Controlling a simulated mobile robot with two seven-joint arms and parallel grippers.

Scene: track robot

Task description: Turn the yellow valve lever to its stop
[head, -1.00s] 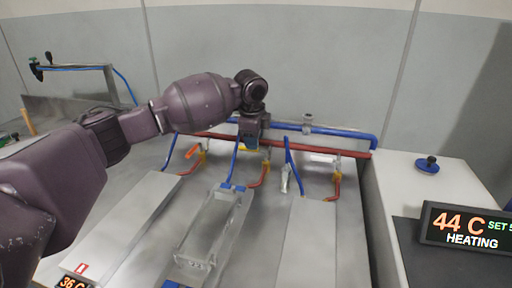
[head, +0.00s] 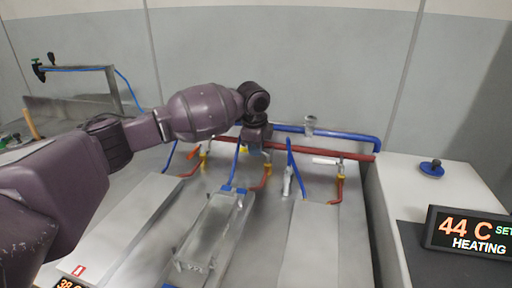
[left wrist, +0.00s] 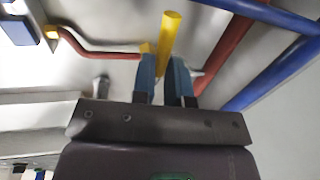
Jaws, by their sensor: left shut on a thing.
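The yellow valve lever (left wrist: 168,38) is a round yellow bar, seen close up in the left wrist view. My left gripper (left wrist: 162,70) is shut on it, with one blue-grey finger on each side; the lever's upper part sticks out past the fingertips. In the head view my left gripper (head: 257,136) is at the pipes above the middle tray, and its fingers are mostly hidden. A small yellow piece (head: 243,149) shows just beside it. My right gripper is not in view.
A red pipe (head: 318,150) and a blue pipe (head: 345,134) run along the back wall. Hoses drop to the trays, including the clear-covered middle tray (head: 215,225). A display reading 44 C HEATING (head: 470,231) stands at right on a white counter (head: 392,180).

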